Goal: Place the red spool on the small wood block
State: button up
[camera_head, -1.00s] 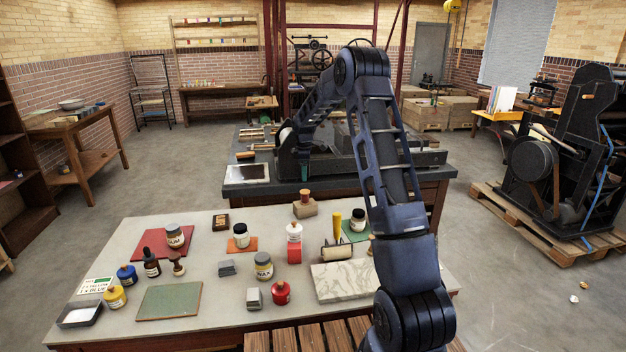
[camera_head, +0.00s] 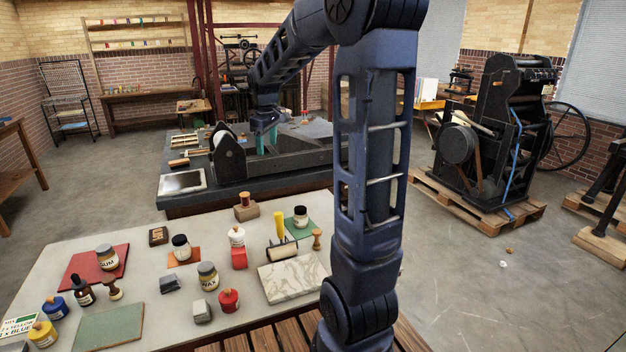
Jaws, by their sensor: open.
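The red spool (camera_head: 245,199), with pale wooden ends, stands upright on the small wood block (camera_head: 247,213) at the back edge of the light table. My gripper (camera_head: 266,142) is up and behind it, over the dark press bed. Its teal fingers point down, apart from the spool, and nothing shows between them.

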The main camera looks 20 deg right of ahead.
jog(key=s+d+m+t, duration=0.2)
jog(key=s+m, duration=0.6)
jog(key=s, duration=2.1)
jog(key=shift+s+d+f+m, duration=0.3)
jog(key=shift+s+d, duration=0.05)
jog(key=shift+d, duration=0.65)
